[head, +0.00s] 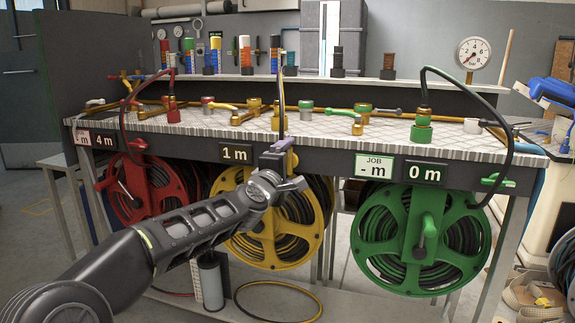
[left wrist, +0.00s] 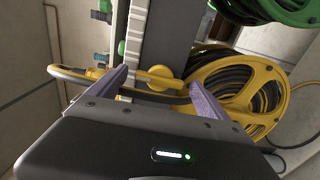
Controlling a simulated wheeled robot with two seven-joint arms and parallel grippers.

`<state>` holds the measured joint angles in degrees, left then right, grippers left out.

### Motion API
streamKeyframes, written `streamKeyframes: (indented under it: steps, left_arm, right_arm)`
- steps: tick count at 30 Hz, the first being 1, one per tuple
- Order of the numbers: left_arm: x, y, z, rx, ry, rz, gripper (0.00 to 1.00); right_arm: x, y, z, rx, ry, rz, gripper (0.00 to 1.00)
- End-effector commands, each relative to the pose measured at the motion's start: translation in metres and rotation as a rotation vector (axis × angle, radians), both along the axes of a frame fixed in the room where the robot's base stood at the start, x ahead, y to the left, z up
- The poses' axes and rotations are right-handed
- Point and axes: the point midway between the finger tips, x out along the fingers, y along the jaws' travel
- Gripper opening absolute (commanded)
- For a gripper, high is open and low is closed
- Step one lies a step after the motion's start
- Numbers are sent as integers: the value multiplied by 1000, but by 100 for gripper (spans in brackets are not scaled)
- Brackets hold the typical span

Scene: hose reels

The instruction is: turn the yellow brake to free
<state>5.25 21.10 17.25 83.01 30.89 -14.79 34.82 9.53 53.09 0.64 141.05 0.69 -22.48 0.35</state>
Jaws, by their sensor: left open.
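The yellow reel (head: 245,243) hangs under the bench front, below the sign (head: 236,153) reading 1 m. My left gripper (head: 284,157) is at the bench edge, above that reel. It hides the yellow brake in the head view. In the left wrist view, the yellow brake (left wrist: 160,76) shows as a rounded yellow piece between the open lilac fingers of my left gripper (left wrist: 157,78). I cannot tell whether the fingers touch it. The yellow reel also shows there (left wrist: 240,85), to the right. My right gripper is not in view.
The red reel (head: 133,196) hangs to the left and the green reel (head: 375,226) to the right, with a green brake (head: 496,181) above it. Hoses, fittings and valves crowd the bench top (head: 330,126). A gauge (head: 473,53) stands at the back right.

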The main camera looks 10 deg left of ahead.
Motion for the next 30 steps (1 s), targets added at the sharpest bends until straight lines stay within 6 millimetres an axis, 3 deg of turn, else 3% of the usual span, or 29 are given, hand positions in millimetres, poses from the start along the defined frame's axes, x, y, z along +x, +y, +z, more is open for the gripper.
streamKeyframes:
  steps: [15,30]
  left_arm:
    - [-68,5,0,1,-1,1,89]
    - [-76,5,-1,17,-1,0,89]
  right_arm:
    - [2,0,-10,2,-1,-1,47]
    - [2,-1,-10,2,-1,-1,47]
